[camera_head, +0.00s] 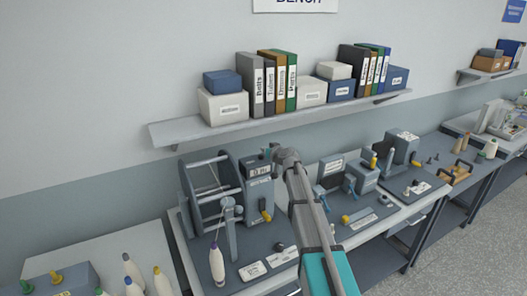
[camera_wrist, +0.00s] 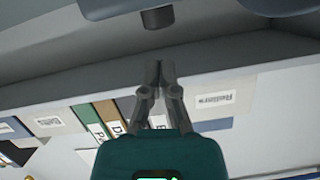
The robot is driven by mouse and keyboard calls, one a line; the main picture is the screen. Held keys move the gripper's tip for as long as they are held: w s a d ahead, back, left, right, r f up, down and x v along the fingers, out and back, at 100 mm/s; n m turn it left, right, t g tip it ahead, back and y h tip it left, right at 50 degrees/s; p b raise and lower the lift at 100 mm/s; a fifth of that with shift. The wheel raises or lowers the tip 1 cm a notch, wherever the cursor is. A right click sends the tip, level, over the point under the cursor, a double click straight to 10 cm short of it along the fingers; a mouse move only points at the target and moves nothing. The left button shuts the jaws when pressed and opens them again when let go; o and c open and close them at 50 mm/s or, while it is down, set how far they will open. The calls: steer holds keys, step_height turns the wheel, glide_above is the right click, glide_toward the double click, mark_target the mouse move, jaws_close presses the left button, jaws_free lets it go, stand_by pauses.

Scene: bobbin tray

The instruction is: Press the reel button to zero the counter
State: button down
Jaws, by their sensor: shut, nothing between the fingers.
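The reel (camera_head: 205,190) stands on the bench at left of centre in the head view. A grey counter box (camera_head: 256,194) with a small white display (camera_head: 260,171) is beside it on the right; I cannot read the digits for sure. I cannot pick out the reel button clearly.
A shelf (camera_head: 170,131) with binders (camera_head: 272,82) and boxes hangs above the bench; it shows upside down in the wrist view. More bench devices (camera_head: 360,175) stand to the right. Thread cones (camera_head: 163,281) stand at lower left. A dark stub (camera_wrist: 158,18) at the wrist view's top is unclear.

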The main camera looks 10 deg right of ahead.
steer(key=p+v, duration=0.2)
steer(key=v, duration=0.8)
steer(key=shift+r, duration=0.15)
stand_by(0.4)
steer(key=s+a+f+g+b, duration=0.4)
steer(key=s+f+b, duration=0.1)
steer(key=s+f, duration=0.45)
steer(key=s+a+f+g+b, duration=0.45)
steer(key=s+f, duration=0.35)
steer(key=f, duration=0.3)
steer(key=s+d+f+m+g+h+b, duration=0.1)
steer(key=s+f+b, duration=0.3)
steer(key=s, duration=0.5)
steer(key=s+d+f+m+g+h+b, duration=0.1)
steer(key=s+d+f+g+h+b, duration=0.2)
steer(key=s+f, duration=0.4)
steer(key=shift+s+g+h+b, duration=0.55)
steer(key=shift+s+g, duration=0.2)
steer(key=shift+s, duration=0.2)
